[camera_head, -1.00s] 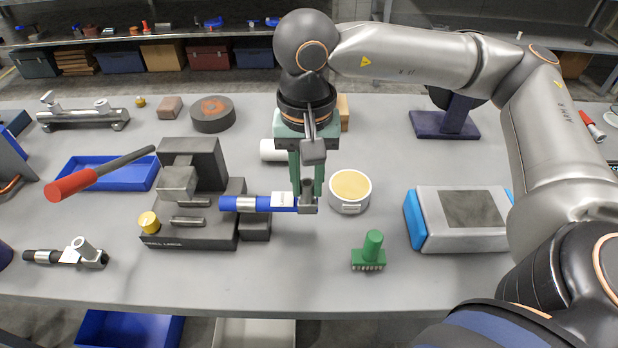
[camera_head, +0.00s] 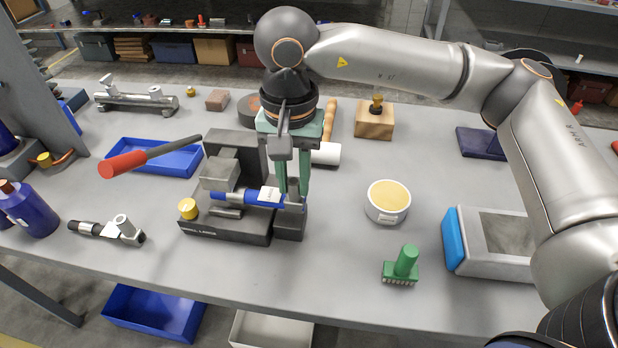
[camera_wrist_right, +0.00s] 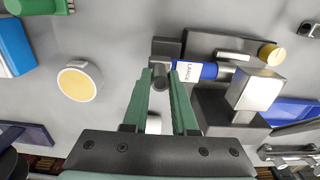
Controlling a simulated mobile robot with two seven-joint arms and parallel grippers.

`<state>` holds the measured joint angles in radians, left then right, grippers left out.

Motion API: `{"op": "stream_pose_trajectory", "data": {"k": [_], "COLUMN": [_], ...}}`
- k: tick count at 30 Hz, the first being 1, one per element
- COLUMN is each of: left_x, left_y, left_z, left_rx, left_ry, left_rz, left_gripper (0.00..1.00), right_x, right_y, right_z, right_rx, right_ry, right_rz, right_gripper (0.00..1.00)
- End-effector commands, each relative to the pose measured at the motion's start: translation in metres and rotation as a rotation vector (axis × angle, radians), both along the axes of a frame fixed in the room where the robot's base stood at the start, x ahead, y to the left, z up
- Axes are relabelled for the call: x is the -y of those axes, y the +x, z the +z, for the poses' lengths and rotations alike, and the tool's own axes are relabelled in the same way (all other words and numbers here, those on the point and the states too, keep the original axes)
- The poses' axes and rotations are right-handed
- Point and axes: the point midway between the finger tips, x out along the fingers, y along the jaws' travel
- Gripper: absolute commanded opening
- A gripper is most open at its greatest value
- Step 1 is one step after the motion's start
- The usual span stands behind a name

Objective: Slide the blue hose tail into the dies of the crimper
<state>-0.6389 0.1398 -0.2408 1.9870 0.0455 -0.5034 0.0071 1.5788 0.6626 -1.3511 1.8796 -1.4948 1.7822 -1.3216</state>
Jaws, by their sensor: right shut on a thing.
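The dark grey crimper (camera_head: 225,228) stands mid-left on the bench, with a red-handled lever (camera_head: 125,164) and a yellow knob (camera_head: 187,208). My right gripper (camera_head: 292,192) is shut on the metal fitting (camera_wrist_right: 160,74) at the right end of the blue hose (camera_head: 232,197). The hose lies roughly level and carries a white label (camera_head: 268,194). Its tail reaches left to the crimper's metal die blocks (camera_head: 218,174). In the wrist view the upper block (camera_wrist_right: 256,88) covers the tail's end, so its depth between the dies is unclear. My left gripper is out of view.
A round tin (camera_head: 387,203) and a green brush (camera_head: 402,267) stand to the right. A blue tray (camera_head: 120,168) lies behind the lever. Another hose fitting (camera_head: 110,229) lies front left. The bench front is mostly clear.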

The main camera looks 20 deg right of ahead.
Motion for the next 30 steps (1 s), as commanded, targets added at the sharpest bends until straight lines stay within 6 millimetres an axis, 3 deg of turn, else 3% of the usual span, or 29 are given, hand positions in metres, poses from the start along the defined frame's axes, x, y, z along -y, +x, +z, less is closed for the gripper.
{"op": "stream_pose_trajectory", "data": {"k": [10,15,30], "left_x": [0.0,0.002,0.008], "left_y": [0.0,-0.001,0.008], "left_z": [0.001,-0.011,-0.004], "left_rx": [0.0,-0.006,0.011], "left_ry": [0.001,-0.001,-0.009], "left_rz": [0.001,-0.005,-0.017], "left_gripper": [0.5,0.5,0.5], "right_x": [-0.023,-0.022,-0.021], "right_y": [0.015,0.015,0.015], "right_z": [0.0,-0.014,-0.017], "right_rx": [0.0,0.0,0.0], "right_ry": [0.0,0.0,0.0], "right_rz": [0.001,0.0,0.0], "right_gripper": [0.0,0.0,0.0]}}
